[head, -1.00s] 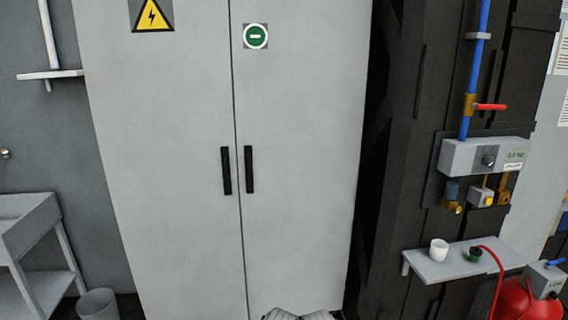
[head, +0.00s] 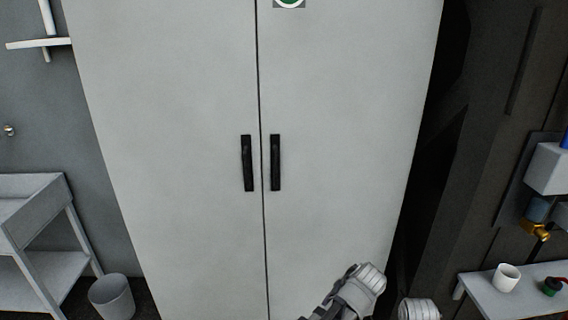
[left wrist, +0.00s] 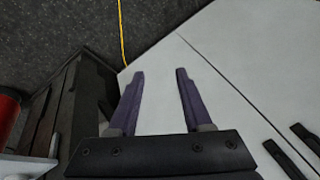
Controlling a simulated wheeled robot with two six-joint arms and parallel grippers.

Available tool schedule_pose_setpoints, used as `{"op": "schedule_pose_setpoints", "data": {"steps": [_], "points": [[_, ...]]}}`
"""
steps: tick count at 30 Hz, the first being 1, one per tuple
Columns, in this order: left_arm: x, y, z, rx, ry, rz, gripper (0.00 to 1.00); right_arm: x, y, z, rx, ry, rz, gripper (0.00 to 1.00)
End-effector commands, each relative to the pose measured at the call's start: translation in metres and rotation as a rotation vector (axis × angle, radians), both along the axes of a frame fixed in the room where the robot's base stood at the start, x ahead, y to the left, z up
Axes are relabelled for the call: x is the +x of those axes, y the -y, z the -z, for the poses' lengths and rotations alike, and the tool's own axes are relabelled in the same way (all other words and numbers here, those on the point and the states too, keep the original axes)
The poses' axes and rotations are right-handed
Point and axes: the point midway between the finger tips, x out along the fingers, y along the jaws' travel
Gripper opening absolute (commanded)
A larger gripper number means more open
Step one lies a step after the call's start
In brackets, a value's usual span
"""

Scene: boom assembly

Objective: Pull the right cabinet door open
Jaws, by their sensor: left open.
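The tall pale grey cabinet fills the middle of the head view. Its right door (head: 340,120) and left door (head: 170,120) meet at a thin vertical seam, both closed. The right door's black bar handle (head: 275,163) stands just right of the seam. The left door's similar handle (head: 247,163) stands just left of it. In the left wrist view my left gripper (left wrist: 160,72) is open and empty, its purple fingers spread before the pale cabinet. Both handles show at that view's lower right, apart from the fingers. My right gripper cannot be made out.
My grey arm parts show at the bottom of the head view. A grey bin (head: 111,298) and a stand (head: 40,230) are at left. A shelf with a white cup (head: 506,277) is at right. A red object (left wrist: 8,115) is at the left wrist view's left edge.

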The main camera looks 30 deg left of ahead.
Motion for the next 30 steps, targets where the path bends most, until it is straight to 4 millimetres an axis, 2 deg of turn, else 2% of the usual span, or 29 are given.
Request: {"op": "schedule_pose_setpoints", "data": {"steps": [1, 3, 6, 9, 12, 15, 18, 30], "points": [[0.04, -0.037, -0.016, 0.06, 0.133, -0.112, 0.5, 0.0, 0.0, -0.003, 0.0, 0.0, 0.0, 0.5], [0.086, -0.09, -0.044, 0.144, 0.349, -0.251, 0.5, 0.0, 0.0, -0.005, 0.0, 0.0, 0.0, 0.5], [0.137, -0.16, -0.092, 0.233, 0.646, -0.378, 0.5, 0.0, 0.0, -0.007, 0.0, 0.0, 0.0, 0.5], [0.174, -0.214, -0.137, 0.284, 0.897, -0.424, 0.5, 0.0, 0.0, -0.009, 0.0, 0.0, 0.0, 0.5], [0.199, -0.251, -0.172, 0.302, 1.077, -0.415, 0.5, 0.0, 0.0, -0.01, 0.0, 0.0, 0.0, 0.5], [0.215, -0.274, -0.194, 0.298, 1.191, -0.385, 0.5, 0.0, 0.0, -0.011, 0.0, 0.0, 0.0, 0.5], [0.224, -0.287, -0.206, 0.289, 1.253, -0.358, 0.5, 0.0, 0.0, -0.012, 0.0, 0.0, 0.0, 0.5], [0.233, -0.296, -0.213, 0.278, 1.288, -0.339, 0.5, 0.0, 0.0, -0.012, 0.0, 0.0, 0.0, 0.5]]}}
